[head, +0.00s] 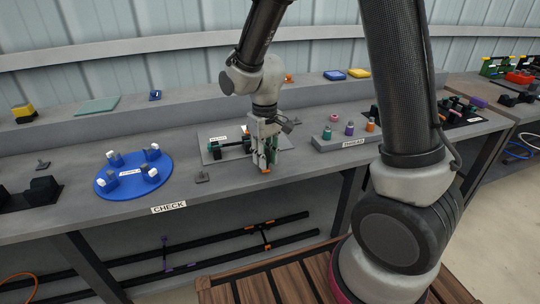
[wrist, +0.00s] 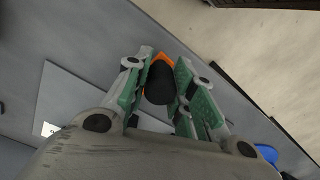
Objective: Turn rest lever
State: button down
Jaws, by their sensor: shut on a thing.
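My gripper (head: 264,160) points down at the front edge of the grey bench. In the wrist view, its two green-padded fingers (wrist: 163,62) are closed around a black rounded handle with an orange part behind it, which looks like the rest lever (wrist: 159,88). An orange bit also shows just below the fingertips in the head view.
A blue round tray (head: 108,188) with several white-topped pieces lies to the left. A grey block (head: 326,144) with several coloured pegs stands to the right.

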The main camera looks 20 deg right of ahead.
jog(key=a+m, duration=0.1)
jog(key=a, duration=0.1)
jog(key=w+a+m, duration=0.1)
jog(key=a+m, duration=0.1)
jog(key=shift+w, duration=0.1)
jog(key=c, duration=1.2)
grip_release()
jog(key=shift+o, duration=0.2)
notch_tip(320, 180, up, 12)
